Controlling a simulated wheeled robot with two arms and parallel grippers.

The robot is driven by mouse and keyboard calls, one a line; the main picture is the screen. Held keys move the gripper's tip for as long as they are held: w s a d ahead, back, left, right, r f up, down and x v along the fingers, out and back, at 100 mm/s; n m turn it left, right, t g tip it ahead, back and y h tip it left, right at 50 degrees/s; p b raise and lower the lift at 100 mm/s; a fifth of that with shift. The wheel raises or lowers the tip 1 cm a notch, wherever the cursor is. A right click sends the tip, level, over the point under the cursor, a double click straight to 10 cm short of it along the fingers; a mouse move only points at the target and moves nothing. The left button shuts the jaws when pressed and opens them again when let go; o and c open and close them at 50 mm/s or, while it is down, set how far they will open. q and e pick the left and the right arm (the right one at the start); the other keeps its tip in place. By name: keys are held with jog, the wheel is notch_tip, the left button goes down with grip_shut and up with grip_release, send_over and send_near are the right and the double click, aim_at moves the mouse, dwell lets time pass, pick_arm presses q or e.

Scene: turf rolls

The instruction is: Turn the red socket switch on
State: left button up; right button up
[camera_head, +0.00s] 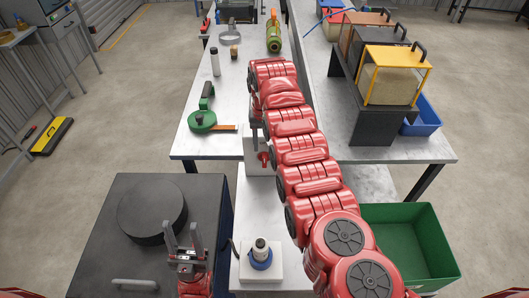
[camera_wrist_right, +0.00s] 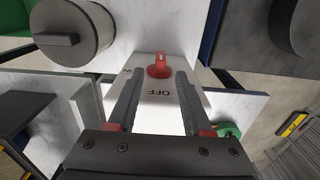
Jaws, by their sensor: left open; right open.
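The red socket switch (camera_wrist_right: 158,70) is a red knob on a pale plate (camera_wrist_right: 150,98); OFF is lettered below it and ON to its left, both upside down. The knob's ridge stands upright in the right wrist view. My right gripper (camera_wrist_right: 159,80) is open, its fingers either side of the knob; I cannot tell whether they touch it. In the head view, a red part (camera_head: 263,157) shows on a pale box beside my right arm, which mostly hides that area. My left gripper (camera_head: 183,232) is open and empty, fingers up, near the dark cabinet.
A dark cabinet (camera_head: 95,260) bears a round black disc (camera_head: 152,212). A green reel tool (camera_head: 203,121) lies on the bench (camera_head: 190,148). A green bin (camera_head: 425,240) stands at right.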

aim_at(265, 156)
jog(key=shift+f+p, duration=0.45)
jog(key=shift+f, duration=1.85)
grip_shut()
